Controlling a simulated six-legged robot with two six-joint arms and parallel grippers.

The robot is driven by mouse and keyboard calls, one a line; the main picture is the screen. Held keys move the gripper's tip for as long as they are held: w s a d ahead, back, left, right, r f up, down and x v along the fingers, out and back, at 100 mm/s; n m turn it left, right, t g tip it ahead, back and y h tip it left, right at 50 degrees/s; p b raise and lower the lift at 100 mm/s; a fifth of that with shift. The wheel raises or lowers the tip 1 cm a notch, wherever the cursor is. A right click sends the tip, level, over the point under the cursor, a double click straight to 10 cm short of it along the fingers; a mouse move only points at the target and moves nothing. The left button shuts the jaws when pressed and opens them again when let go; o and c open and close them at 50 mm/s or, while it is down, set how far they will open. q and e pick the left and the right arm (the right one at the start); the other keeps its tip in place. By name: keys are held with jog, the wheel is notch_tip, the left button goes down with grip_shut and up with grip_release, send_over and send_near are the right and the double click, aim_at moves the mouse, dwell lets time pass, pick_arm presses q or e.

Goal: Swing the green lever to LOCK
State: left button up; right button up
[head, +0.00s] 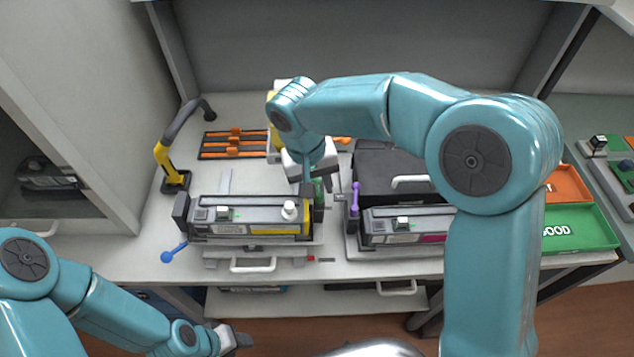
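The green lever (319,192) stands at the right end of the cartridge unit with the yellow label (260,222), partly hidden by my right gripper. My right gripper (318,184) reaches down from above at the lever. Its dark fingers show on either side of the green part; whether they press on it I cannot tell. Any LOCK marking is too small or hidden to read. My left gripper (238,339) is low at the bottom of the view, in front of the bench and away from the lever; its finger opening is unclear.
A second unit with a magenta label (425,238) and a purple lever (354,198) stands close on the right. A blue-knobbed lever (168,256) sticks out at left. A yellow-and-black handled tool (172,160), an orange rack (233,143) and a green GOOD tray (575,229) are around.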

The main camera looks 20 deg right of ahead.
jog(key=shift+f, duration=0.25)
jog(key=shift+c, duration=0.3)
grip_shut()
